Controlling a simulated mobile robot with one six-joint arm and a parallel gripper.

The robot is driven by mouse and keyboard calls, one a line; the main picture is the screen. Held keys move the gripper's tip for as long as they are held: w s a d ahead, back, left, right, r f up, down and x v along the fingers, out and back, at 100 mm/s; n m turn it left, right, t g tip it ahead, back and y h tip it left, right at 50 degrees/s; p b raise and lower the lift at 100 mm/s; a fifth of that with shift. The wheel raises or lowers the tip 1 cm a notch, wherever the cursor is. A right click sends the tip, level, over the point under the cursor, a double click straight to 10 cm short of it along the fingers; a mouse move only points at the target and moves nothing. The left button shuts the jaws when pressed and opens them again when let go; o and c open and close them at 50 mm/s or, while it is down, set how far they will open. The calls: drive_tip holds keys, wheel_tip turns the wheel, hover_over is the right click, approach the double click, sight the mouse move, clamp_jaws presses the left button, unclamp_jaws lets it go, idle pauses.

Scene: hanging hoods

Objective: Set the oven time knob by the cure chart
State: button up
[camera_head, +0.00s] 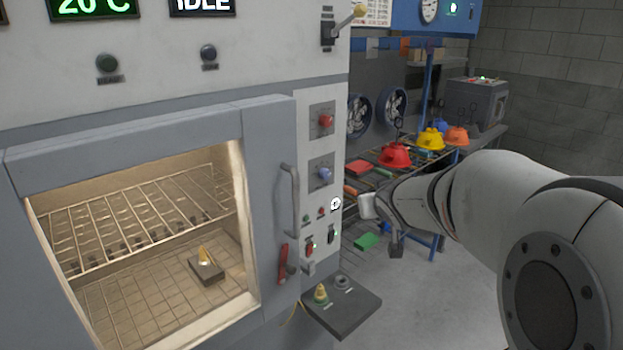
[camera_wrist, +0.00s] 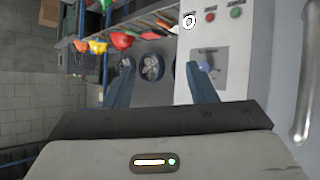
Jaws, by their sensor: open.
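The grey oven (camera_head: 270,200) fills the left of the head view. Its panel (camera_head: 340,150) carries a red knob (camera_head: 325,121) above a blue knob (camera_head: 325,174). I cannot read their labels, so I cannot tell which is the time knob. The cure chart may be the white printed sheet (camera_head: 371,12) at the top, cut off and illegible. My gripper is open and empty; in the wrist view its two fingers (camera_wrist: 164,78) stand wide apart. The blue knob (camera_wrist: 207,67) shows partly behind the right finger, with no clear contact. The red knob is not visible there.
The oven door handle (camera_head: 290,200) stands out left of the panel. A small dark shelf (camera_head: 345,310) juts out below it. Red and green buttons (camera_wrist: 236,12) sit near the blue knob. Floor right of the shelf is clear.

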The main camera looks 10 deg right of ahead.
drive_tip(key=w+n+t+y, duration=0.2)
drive_tip(key=w+t+y, duration=0.1)
drive_tip(key=w, duration=0.7)
drive_tip(key=n+y+b, duration=0.1)
drive_tip(key=n+y, duration=0.4)
drive_tip(key=y, duration=0.4)
approach(328, 176)
drive_tip(key=x, duration=0.2)
drive_tip(key=p+x, duration=0.1)
drive_tip(key=x, duration=0.5)
drive_tip(key=shift+w+a, duration=0.2)
drive_tip(key=shift+a, duration=0.1)
drive_tip(key=c, duration=0.9)
drive_tip(key=shift+d, duration=0.15)
drive_tip(key=shift+c, duration=0.3)
